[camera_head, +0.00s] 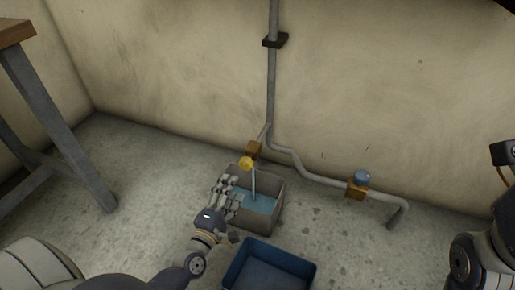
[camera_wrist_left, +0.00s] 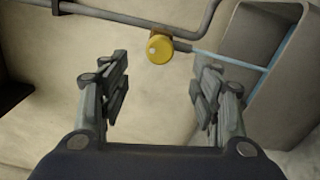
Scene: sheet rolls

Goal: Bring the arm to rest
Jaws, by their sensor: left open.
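My left gripper (camera_head: 227,190) is in the middle of the head view, at the left side of a grey bin. Its fingers are apart and empty in the left wrist view (camera_wrist_left: 160,95). A yellow valve knob (camera_head: 246,163) on a brass fitting is just beyond the fingers in the head view. The knob also shows above and between the fingertips in the left wrist view (camera_wrist_left: 159,50), apart from them. Part of my right arm (camera_head: 480,255) shows at the right edge, but its gripper is not seen.
Water runs from the tap into the grey bin (camera_head: 272,215), which holds blue water. A blue bin (camera_head: 308,272) stands in front. A pipe (camera_head: 315,177) runs along the wall to a blue knob (camera_head: 362,176). A table (camera_head: 55,130) stands at the left. Floor between is clear.

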